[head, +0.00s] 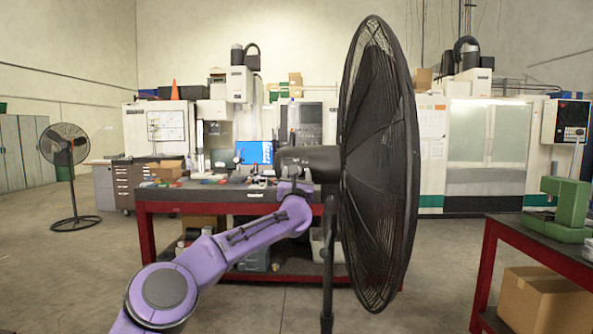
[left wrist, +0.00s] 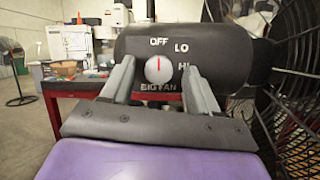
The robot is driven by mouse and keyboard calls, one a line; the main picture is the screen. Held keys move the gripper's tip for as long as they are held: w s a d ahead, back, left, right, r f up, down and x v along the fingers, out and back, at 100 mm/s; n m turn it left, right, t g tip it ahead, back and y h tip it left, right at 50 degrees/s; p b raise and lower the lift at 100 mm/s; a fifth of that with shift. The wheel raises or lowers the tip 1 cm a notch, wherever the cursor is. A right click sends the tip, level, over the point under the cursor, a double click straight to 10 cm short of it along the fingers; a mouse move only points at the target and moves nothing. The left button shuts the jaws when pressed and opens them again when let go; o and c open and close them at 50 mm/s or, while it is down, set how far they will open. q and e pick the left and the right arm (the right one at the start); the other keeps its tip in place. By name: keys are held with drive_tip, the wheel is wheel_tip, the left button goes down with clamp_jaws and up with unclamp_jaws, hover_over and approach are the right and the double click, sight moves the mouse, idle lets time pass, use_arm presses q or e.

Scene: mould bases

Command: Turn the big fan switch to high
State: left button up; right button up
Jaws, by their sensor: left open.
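The big fan (head: 380,165) stands upright on a dark pole, with its round black cage seen nearly edge-on. Its dark motor housing (head: 308,160) points left in the head view. In the left wrist view the housing (left wrist: 222,48) carries a round pale knob (left wrist: 159,72) marked OFF, LO, HI and BIG FAN. The knob's red mark points up, toward OFF. My left gripper (left wrist: 158,66) is open, with one finger to each side of the knob; I cannot tell whether they touch it. In the head view the gripper (head: 293,188) is small beside the housing. My right gripper is not in view.
A red-framed workbench (head: 145,235) with tools and a blue screen stands behind the fan. A second red table (head: 545,243) with a green machine is at right. A smaller fan (head: 66,165) stands at far left. The floor at left is clear.

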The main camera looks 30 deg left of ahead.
use_arm(q)
drive_tip(key=shift+a, duration=0.1)
drive_tip(key=c, duration=1)
drive_tip(key=shift+c, duration=0.2)
